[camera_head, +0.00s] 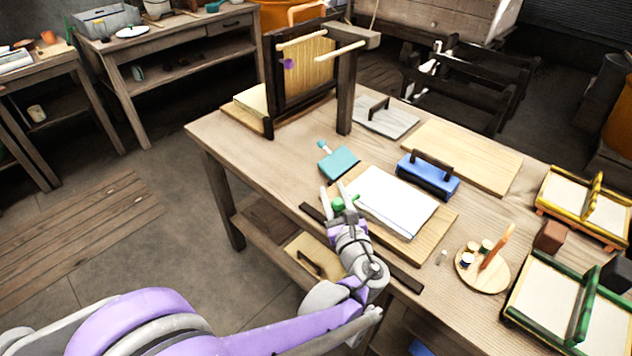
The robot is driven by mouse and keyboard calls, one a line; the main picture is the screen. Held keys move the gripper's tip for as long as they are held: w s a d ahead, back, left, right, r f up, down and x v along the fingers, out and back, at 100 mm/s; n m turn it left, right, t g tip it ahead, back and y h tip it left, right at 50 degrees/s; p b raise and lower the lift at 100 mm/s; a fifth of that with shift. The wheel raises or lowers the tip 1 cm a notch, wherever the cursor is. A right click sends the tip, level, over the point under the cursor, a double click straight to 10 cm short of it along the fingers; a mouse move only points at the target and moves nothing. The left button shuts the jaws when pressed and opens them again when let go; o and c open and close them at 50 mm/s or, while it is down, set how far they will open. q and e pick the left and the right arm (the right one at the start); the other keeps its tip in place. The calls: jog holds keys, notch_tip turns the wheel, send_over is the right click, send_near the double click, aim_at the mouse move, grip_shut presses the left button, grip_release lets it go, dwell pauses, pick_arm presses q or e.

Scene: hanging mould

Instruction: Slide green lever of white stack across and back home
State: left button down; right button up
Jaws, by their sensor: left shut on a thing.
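The white stack (398,201) lies flat on a light wooden board (426,232) near the front edge of the table. The green lever (351,200) is at the left side of the stack, and part of it is hidden by my gripper. My left gripper (338,195) comes in from the front left and is shut on the green lever, with its fingers beside the stack's left edge. My right gripper is not in view.
A teal block (338,163) stands just behind the gripper, and a blue block with a dark handle (427,177) stands behind the stack. A dark wooden frame (308,70) rises at the back left. A round board (483,268) with small pots lies at the right.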

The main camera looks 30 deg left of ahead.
pick_arm(q)
jog(key=s+d, duration=0.2)
jog(key=d, duration=0.4)
jog(key=s+d, duration=0.1)
jog(key=d, duration=0.6)
jog(key=s+d, duration=0.2)
jog(key=d, duration=0.4)
jog(key=shift+s+d+p, duration=0.3)
jog(key=shift+s+d, duration=0.05)
jog(key=shift+d, duration=0.2)
jog(key=c, duration=0.9)
grip_release()
jog(key=shift+d, duration=0.1)
jog(key=o, duration=0.4)
jog(key=shift+s+d, duration=0.1)
